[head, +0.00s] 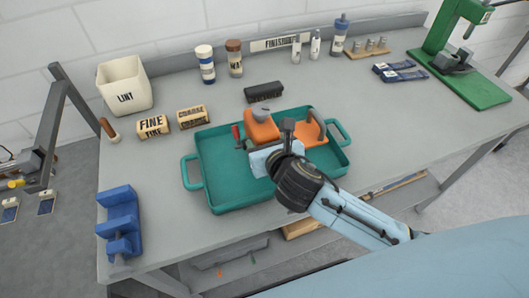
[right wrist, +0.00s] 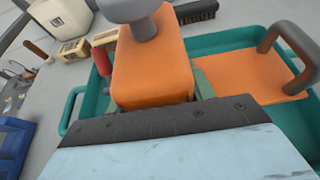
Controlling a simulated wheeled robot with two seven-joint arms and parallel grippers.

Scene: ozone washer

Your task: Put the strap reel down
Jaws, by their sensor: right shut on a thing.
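I see nothing that I can clearly pick out as a strap reel. An orange tool (head: 262,131) with a grey knob and a grey handle is at the teal tray (head: 215,205). In the right wrist view the orange tool (right wrist: 155,75) is close ahead, knob end at left and looped handle at right. Whether the tool touches the tray floor cannot be told. My left gripper is not in view.
A red-handled tool (head: 237,135) is at the tray's left part. FINE (head: 153,127) and COARSE (head: 192,117) blocks and a black brush (head: 263,91) lie behind. A blue clamp (head: 121,222) stands at left, a green press (head: 460,75) at right. The tray's front left is bare.

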